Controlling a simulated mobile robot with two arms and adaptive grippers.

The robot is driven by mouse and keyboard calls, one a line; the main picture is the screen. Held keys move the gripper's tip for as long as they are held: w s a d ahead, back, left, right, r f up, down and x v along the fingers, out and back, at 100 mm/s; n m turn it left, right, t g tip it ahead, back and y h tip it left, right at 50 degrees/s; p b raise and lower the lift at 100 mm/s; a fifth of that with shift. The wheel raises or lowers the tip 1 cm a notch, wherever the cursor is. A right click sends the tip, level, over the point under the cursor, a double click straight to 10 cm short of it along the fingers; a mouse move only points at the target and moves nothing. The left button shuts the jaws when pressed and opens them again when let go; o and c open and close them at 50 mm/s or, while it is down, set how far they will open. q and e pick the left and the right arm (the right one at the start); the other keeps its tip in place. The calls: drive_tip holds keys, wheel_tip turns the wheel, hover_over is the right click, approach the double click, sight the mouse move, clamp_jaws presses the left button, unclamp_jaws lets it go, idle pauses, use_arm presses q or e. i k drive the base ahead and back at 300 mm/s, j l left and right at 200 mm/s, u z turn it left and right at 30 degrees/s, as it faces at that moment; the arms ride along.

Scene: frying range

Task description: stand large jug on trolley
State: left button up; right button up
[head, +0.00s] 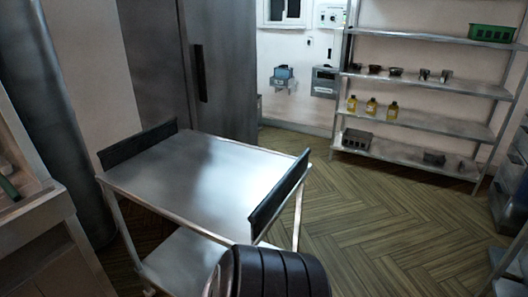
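The trolley (205,172) stands in the middle of the head view. It has a bare, shiny metal top, dark raised panels at its left and right ends, and a lower shelf (190,262). Nothing stands on the top. A dark, ribbed, rounded shape (272,273) rises from the bottom edge in front of the trolley's near right corner. I cannot tell whether it is part of the large jug or of my own arm. No other large jug is recognisable. Neither gripper can be made out.
A metal shelf rack (425,88) at the back right holds a green basket (492,33), small dark containers and yellow bottles (371,106). A tall metal cabinet (222,70) stands behind the trolley. A counter (35,215) is close on the left. The wooden floor (385,215) to the right is clear.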

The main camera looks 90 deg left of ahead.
sight(252, 174)
drive_tip(key=k+l+u, duration=0.15)
drive_tip(key=u, duration=1.85)
